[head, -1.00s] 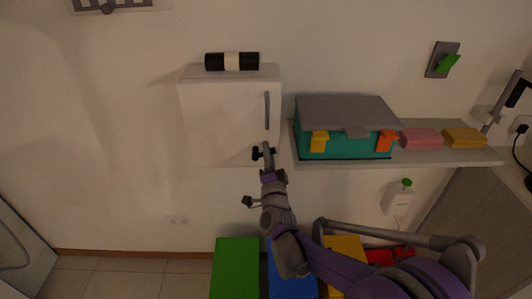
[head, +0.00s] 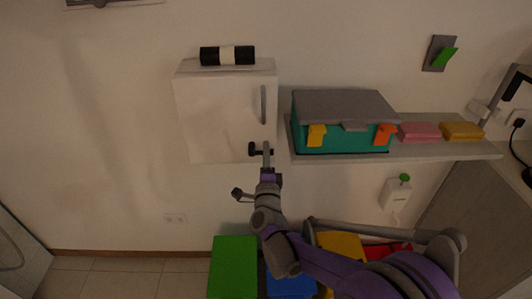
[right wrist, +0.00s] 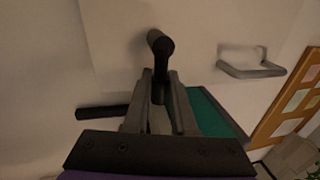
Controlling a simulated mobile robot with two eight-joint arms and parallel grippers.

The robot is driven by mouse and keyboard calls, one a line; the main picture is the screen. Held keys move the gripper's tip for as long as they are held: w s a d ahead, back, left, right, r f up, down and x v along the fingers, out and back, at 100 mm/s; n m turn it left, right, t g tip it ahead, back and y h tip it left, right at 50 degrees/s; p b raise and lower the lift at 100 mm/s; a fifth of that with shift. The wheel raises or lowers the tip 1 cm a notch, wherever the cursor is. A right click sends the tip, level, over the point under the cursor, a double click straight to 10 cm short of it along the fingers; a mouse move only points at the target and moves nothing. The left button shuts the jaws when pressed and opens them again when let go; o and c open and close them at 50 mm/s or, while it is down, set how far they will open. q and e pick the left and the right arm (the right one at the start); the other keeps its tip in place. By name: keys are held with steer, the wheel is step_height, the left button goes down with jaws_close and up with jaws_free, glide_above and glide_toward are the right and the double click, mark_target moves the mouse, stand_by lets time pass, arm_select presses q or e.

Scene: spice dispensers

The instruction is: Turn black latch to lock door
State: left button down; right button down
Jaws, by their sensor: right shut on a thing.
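The white cabinet (head: 215,115) is on the wall, and its door looks closed. The black latch (head: 253,149) sits at the door's lower right corner. My right gripper (head: 266,156) reaches up to it from below. In the right wrist view the latch (right wrist: 160,45) shows as a black rounded bar, with the fingertips (right wrist: 159,82) shut on its lower part. The fingers hide part of the latch, so its exact angle is hard to tell. My left gripper is out of view.
A grey door handle (head: 263,104) stands out above the latch. Green (head: 233,265) and blue (head: 290,285) boxes stand below.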

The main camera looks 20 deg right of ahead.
steer(key=shift+f, duration=0.1)
steer(key=c, duration=0.8)
jaws_free()
steer(key=shift+o, duration=0.2)
steer(key=v, duration=1)
steer(key=shift+s+b, duration=0.3)
steer(key=shift+s, duration=0.05)
